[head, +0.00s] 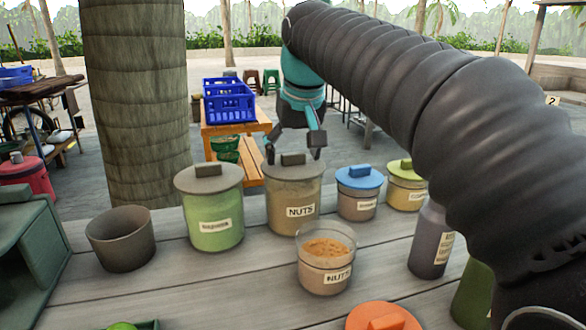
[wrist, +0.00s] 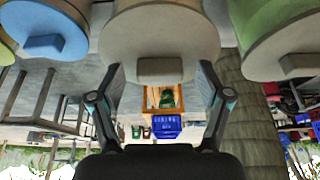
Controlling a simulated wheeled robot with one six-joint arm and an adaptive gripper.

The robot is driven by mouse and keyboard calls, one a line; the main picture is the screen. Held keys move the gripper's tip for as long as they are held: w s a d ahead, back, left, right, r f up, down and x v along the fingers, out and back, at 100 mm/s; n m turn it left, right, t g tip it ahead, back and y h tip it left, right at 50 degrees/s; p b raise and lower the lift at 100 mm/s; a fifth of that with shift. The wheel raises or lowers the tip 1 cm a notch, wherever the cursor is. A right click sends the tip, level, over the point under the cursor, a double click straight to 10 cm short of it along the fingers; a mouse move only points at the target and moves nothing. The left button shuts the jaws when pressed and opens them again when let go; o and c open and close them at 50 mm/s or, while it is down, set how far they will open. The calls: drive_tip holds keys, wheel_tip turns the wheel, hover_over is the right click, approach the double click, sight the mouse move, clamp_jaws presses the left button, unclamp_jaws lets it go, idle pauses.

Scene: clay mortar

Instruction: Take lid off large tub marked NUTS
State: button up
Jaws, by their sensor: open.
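The large tub marked NUTS (head: 282,211) stands upright on the grey plank table, with its grey-brown lid (head: 312,171) on top. The lid has a block-shaped handle (head: 293,159). In the wrist view, which is upside down, the lid (wrist: 160,25) fills the top middle and its handle (wrist: 160,68) lies between my fingers. My gripper (head: 294,150) is open and empty, close to the handle, with one finger on either side of it. I cannot tell whether either finger touches the lid. A smaller open tub (head: 326,272), also marked NUTS, stands in front with brown contents.
A green tub with a grey lid (head: 209,179) stands close on the left, and a blue-lidded tub (head: 360,177) on the right. An empty grey pot (head: 121,238), a dark bottle (head: 430,240) and an orange lid (head: 382,317) are nearby. Bare planks (head: 190,290) show at front left.

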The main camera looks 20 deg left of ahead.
drive_tip(key=c, duration=1.1)
drive_tip(key=shift+r, duration=0.1)
drive_tip(key=shift+c, duration=0.2)
